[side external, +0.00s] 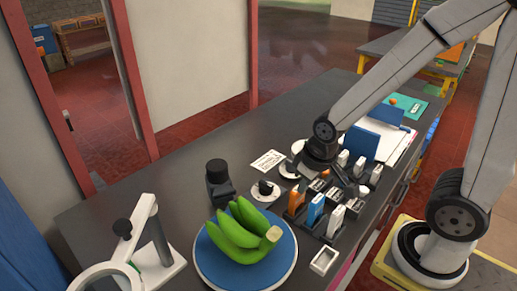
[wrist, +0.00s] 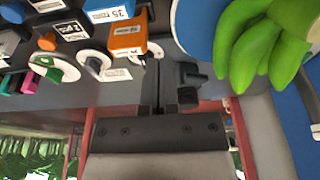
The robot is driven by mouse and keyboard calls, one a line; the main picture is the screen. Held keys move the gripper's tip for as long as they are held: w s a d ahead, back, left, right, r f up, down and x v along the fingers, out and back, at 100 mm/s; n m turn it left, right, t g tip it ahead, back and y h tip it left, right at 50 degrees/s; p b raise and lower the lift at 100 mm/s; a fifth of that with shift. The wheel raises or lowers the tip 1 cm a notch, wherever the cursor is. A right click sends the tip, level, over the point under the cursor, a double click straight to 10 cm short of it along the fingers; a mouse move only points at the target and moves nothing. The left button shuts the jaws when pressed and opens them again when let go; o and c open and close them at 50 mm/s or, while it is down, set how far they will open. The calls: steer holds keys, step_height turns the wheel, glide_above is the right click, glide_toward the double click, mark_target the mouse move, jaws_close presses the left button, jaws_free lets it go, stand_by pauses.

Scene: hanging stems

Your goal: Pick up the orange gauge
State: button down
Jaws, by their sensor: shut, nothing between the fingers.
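The orange gauge (wrist: 128,35) is a small block with a white label, near the top of the wrist view, beside a blue labelled block (wrist: 108,12). My gripper (wrist: 157,98) is shut and empty. In the wrist view the gauge lies above and slightly left of the fingertips, apart from them. In the side view my gripper (side external: 338,175) is over the far part of the rack, its tips partly hidden among the blocks.
Green bananas (side external: 240,232) lie on a round blue plate (side external: 222,277) left of the rack. A black knob-like object (side external: 219,180) and white discs (side external: 262,194) stand behind. A white stand with a ring (side external: 150,240) is at the left. Blue and white items crowd the right side.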

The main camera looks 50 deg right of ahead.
steer(key=shift+c, duration=2.2)
jaws_free()
steer(key=m+g, duration=0.3)
steer(key=m, duration=1.5)
glide_above(297, 200)
steer(key=d, duration=0.1)
steer(key=shift+w+d+f, duration=0.1)
steer(key=shift+w+f, duration=0.1)
steer(key=shift+f, duration=0.3)
steer(key=shift+w+f, duration=0.2)
steer(key=shift+f, duration=0.3)
steer(key=shift+f, duration=1.35)
